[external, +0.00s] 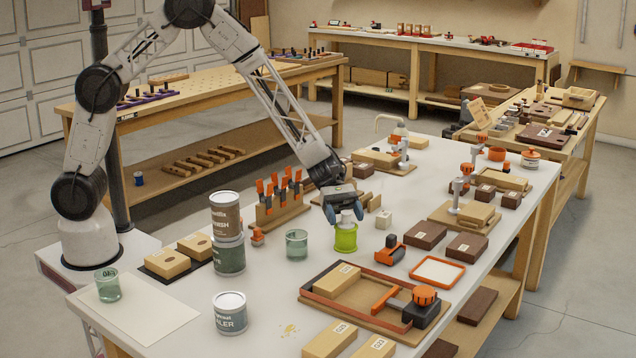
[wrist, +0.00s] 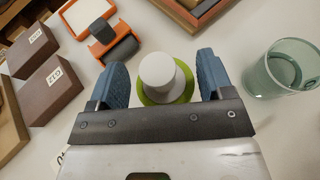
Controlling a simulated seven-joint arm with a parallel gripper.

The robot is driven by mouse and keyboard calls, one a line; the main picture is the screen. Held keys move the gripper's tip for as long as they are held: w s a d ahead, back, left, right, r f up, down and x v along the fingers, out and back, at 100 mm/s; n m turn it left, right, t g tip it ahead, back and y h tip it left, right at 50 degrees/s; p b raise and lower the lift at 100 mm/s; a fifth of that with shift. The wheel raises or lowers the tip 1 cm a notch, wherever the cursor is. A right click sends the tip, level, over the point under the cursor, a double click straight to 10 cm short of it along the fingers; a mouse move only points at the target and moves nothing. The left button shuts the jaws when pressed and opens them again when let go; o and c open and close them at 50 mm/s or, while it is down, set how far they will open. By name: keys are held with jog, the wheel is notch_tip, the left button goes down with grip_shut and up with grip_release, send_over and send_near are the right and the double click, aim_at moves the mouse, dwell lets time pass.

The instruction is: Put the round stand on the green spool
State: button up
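The green spool (external: 345,238) stands upright on the white bench, and its green rim (wrist: 184,92) shows in the wrist view. The round stand (external: 347,217) is pale grey-white, with a round top and a wider flange. It sits upright on the spool, roughly centred, and also shows in the wrist view (wrist: 158,70). My gripper (external: 343,208) is directly above the spool. Its two blue fingers are on either side of the stand, with visible gaps, so it is open and not holding it. The contact between stand and spool is partly hidden.
A clear green glass (external: 297,244) stands left of the spool. An orange-and-dark tool (external: 392,250) and an orange-rimmed tray (external: 437,271) lie to the right. Stacked cans (external: 227,240) and a rack of orange-handled tools (external: 279,195) are to the left.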

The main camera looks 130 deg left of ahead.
jog(key=shift+r, duration=0.1)
jog(key=shift+r, duration=0.1)
jog(key=v, duration=1.2)
dwell(1.0)
jog(key=s+d+r+m+g, duration=0.2)
jog(key=d+r+m, duration=0.25)
jog(key=d, duration=0.55)
jog(key=s+d+r+m+g, duration=0.25)
jog(key=d+r+m, duration=0.2)
jog(key=d, duration=0.55)
jog(key=s+d+r+m+g, duration=0.2)
jog(key=d+r+m+g, duration=0.3)
jog(key=d, duration=0.6)
jog(key=s+d+r+m+y, duration=0.3)
jog(key=s+d+m, duration=0.4)
jog(key=s, duration=0.5)
jog(key=s+d+r+m+t+y, duration=0.1)
jog(key=s+d+r+m+y, duration=0.2)
jog(key=s+d+m, duration=0.5)
jog(key=s+d+y, duration=0.1)
jog(key=s+d, duration=0.1)
jog(key=s, duration=0.2)
jog(key=shift+s+r+y, duration=0.25)
jog(key=shift+r+y, duration=0.05)
jog(key=shift+y, duration=0.1)
